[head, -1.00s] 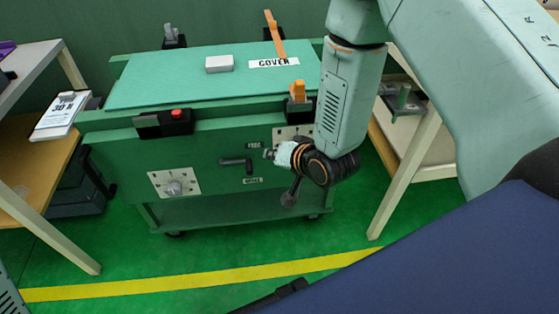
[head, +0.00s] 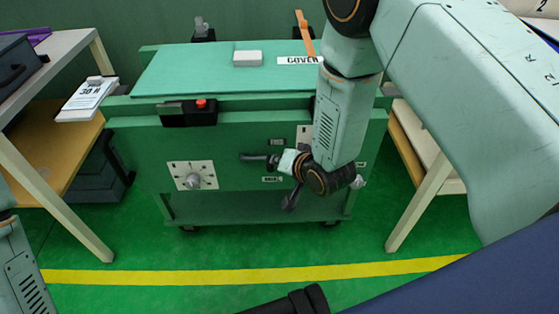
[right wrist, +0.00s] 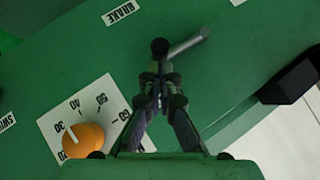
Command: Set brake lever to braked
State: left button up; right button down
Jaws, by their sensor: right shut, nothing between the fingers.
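The brake lever (head: 255,157) is a dark handle on the front panel of the green cart (head: 240,140). It lies nearly level in the head view. In the right wrist view its dark round end (right wrist: 159,46) and a grey rod running to the upper right show. A "BRAKE" label (right wrist: 120,12) sits near it; the small label below the lever (head: 272,179) is unreadable in the head view. My right gripper (head: 280,162) is shut and empty, its tips close to the lever's right end; I cannot tell whether they touch.
A dial with a grey knob (head: 193,181) is left of the lever. A dial with an orange knob (right wrist: 83,140) is near my right gripper. A red button (head: 201,103) sits on the cart's upper edge.

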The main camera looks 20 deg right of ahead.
jog(key=shift+f, duration=0.15)
jog(key=shift+d+f+y, duration=0.15)
jog(key=shift+f+y, duration=0.1)
jog(key=shift+y, duration=0.05)
jog(key=shift+f, duration=0.15)
notch_tip(320, 180, down, 9)
jog(key=a+m+t+y+b, duration=0.1)
jog(key=a+b, duration=0.1)
jog(key=shift+w+r, duration=0.2)
jog(key=shift+w, duration=0.05)
dwell(0.5)
dwell(0.4)
jog(key=shift+r, duration=0.1)
dwell(1.4)
